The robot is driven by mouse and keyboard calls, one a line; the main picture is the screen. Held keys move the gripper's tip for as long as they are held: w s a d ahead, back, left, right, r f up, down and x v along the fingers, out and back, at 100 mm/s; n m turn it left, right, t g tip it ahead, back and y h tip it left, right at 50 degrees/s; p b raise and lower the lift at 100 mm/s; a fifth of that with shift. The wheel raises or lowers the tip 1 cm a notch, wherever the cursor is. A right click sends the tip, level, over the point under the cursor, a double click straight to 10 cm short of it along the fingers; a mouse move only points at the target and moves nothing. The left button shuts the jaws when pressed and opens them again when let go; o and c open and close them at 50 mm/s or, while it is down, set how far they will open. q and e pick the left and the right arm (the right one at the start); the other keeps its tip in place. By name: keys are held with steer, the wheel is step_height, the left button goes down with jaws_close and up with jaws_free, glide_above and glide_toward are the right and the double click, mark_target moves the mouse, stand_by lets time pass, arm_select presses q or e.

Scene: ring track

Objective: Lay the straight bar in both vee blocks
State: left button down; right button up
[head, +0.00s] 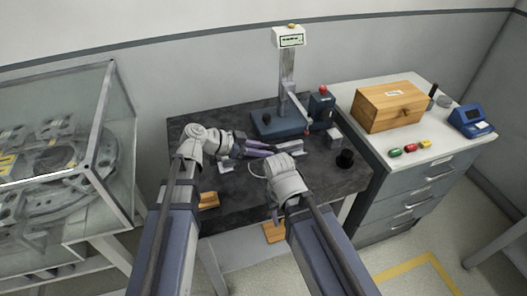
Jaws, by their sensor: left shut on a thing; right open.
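My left gripper (272,151) reaches in from the left over the dark stone table and is shut on a thin pale piece, which looks like the straight bar (290,144). The fingers hide part of it. A pale grey block (226,168), likely one vee block, sits below the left wrist. Another pale shape just beyond the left fingertips may be the second vee block, but it is too small to tell apart from the bar. I cannot tell whether the bar touches either block. My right gripper (275,214) is open, pointing down near the table's front edge, its fingers mostly hidden by its wrist.
A height gauge stand (287,80) with a blue base stands at the table's back. A cabinet with a wooden box (389,106) adjoins. A glass-sided case (60,150) stands left.

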arm_select(q)
steer(key=shift+f+b, duration=0.45)
steer(key=shift+b, duration=0.05)
steer(key=c, duration=0.7)
jaws_free()
steer(key=shift+o, duration=0.2)
steer(key=shift+r+p, duration=0.25)
steer(key=shift+p, duration=0.05)
steer(key=p+v, duration=0.2)
steer(key=v, duration=0.1)
steer(key=p+v, duration=0.2)
steer(key=v, duration=0.2)
steer(key=p+v, duration=0.1)
steer(key=v, duration=0.3)
steer(key=shift+r+p, duration=0.3)
steer(key=shift+p, duration=0.1)
steer(key=shift+s+a+r, duration=0.1)
steer(key=shift+a+r, duration=0.05)
steer(key=shift+a, duration=0.3)
steer(key=shift+s, duration=0.1)
